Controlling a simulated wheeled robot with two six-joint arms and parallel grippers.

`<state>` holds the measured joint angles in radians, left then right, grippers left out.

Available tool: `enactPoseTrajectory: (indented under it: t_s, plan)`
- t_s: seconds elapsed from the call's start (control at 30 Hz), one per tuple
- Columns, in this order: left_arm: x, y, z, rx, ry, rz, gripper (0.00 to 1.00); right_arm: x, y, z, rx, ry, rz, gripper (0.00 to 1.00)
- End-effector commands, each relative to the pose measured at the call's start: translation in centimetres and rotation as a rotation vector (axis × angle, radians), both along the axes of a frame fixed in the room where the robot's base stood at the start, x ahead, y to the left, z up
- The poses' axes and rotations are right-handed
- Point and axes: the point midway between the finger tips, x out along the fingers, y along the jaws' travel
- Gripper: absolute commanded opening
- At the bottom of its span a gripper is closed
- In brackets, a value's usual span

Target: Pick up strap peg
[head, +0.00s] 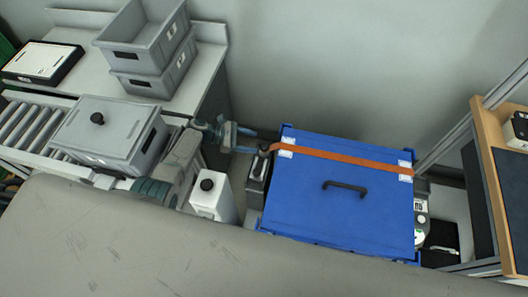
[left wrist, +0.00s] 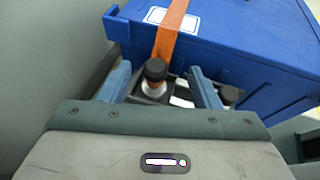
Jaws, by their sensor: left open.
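The strap peg (head: 264,147) has a dark round knob and stands at the left end of the orange strap (head: 340,157), beside the blue crate (head: 310,200). In the left wrist view the peg's black knob (left wrist: 155,69) tops a pale body and stands between the two blue fingers. My left gripper (head: 251,141) is open, its fingers reaching right towards the peg. In the left wrist view the gripper (left wrist: 158,72) has a finger on each side of the peg, with gaps showing. The peg's lower part is partly hidden. My right gripper is not in view.
A white container with a black cap (head: 212,197) stands below my left arm. A lidded grey box (head: 105,130) sits on the roller conveyor (head: 25,125), with stacked grey bins (head: 150,50) behind. The crate has a black handle (head: 345,187). A wood-edged bench (head: 490,130) stands right.

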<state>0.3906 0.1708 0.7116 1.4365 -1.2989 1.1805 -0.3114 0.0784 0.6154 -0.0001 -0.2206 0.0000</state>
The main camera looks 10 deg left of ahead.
Motion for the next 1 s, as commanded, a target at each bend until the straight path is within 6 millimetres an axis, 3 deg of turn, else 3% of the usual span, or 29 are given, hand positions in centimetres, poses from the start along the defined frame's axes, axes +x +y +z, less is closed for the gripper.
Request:
enactPoseTrajectory:
  t_s: [0.03,0.17,0.37,0.83,1.0]
  plan:
    - [0.0,0.0,-1.1,0.000,0.000,0.000,0.57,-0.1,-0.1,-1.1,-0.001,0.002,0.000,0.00]
    - [0.0,0.0,-2.0,0.000,0.000,0.000,0.57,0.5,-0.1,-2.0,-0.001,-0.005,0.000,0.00]
    - [0.4,-1.2,-2.4,-0.002,0.000,0.000,0.57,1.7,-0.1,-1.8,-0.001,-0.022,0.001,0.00]
    - [2.0,-5.8,-4.7,-0.001,0.001,-0.001,0.57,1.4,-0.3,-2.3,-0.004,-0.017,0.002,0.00]
    - [2.1,-6.5,-5.0,0.000,0.000,0.000,0.57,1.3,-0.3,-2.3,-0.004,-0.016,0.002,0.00]
